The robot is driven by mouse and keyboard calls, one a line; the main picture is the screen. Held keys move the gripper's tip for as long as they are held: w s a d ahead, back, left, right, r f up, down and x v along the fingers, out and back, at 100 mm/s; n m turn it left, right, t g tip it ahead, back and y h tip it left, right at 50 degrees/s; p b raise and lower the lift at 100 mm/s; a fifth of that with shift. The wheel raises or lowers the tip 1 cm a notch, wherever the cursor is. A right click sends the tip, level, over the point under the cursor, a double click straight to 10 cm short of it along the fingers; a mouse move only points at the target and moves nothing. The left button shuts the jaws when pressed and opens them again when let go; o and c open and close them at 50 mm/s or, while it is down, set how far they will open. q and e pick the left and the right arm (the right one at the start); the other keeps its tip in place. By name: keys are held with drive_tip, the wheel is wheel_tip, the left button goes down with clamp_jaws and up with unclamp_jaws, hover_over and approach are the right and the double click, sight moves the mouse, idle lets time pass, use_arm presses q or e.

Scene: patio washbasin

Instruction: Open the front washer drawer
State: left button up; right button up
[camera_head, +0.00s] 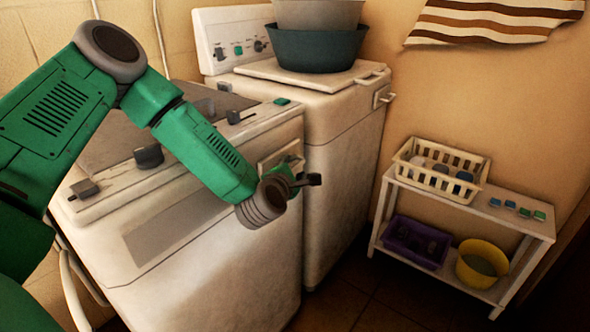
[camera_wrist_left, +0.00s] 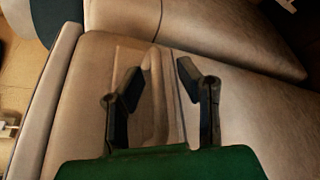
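The front washer (camera_head: 215,265) is a worn cream-white machine in the left and middle of the head view. Its drawer front (camera_head: 268,162) is a small panel with a handle at the upper right of the machine's face, partly hidden by my gripper. My left gripper (camera_head: 308,180) is in front of this panel. In the left wrist view the gripper (camera_wrist_left: 158,78) is open, its two dark fingers apart. The pale drawer handle (camera_wrist_left: 156,95) appears between the fingers, on the panel. Whether the fingers touch it I cannot tell. The drawer looks closed. My right gripper is not in view.
A second washer (camera_head: 345,165) stands behind, with a dark tub (camera_head: 315,48) on top. A low white shelf (camera_head: 520,226) at the right holds a cream basket (camera_head: 440,170), a purple crate (camera_head: 415,242) and a yellow bowl (camera_head: 482,264). The dark tiled floor (camera_head: 375,300) between them is clear.

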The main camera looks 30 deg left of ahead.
use_arm(q)
drive_tip(key=shift+a+f, duration=0.1)
drive_tip(key=shift+a, duration=0.05)
drive_tip(key=shift+a+f, duration=0.1)
drive_tip(key=shift+a, duration=0.2)
clamp_jaws()
drive_tip(key=d+b, duration=0.2)
drive_tip(key=d, duration=0.8)
drive_tip(key=shift+s, duration=0.4)
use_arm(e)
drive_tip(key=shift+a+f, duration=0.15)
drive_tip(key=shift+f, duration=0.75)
use_arm(q)
unclamp_jaws()
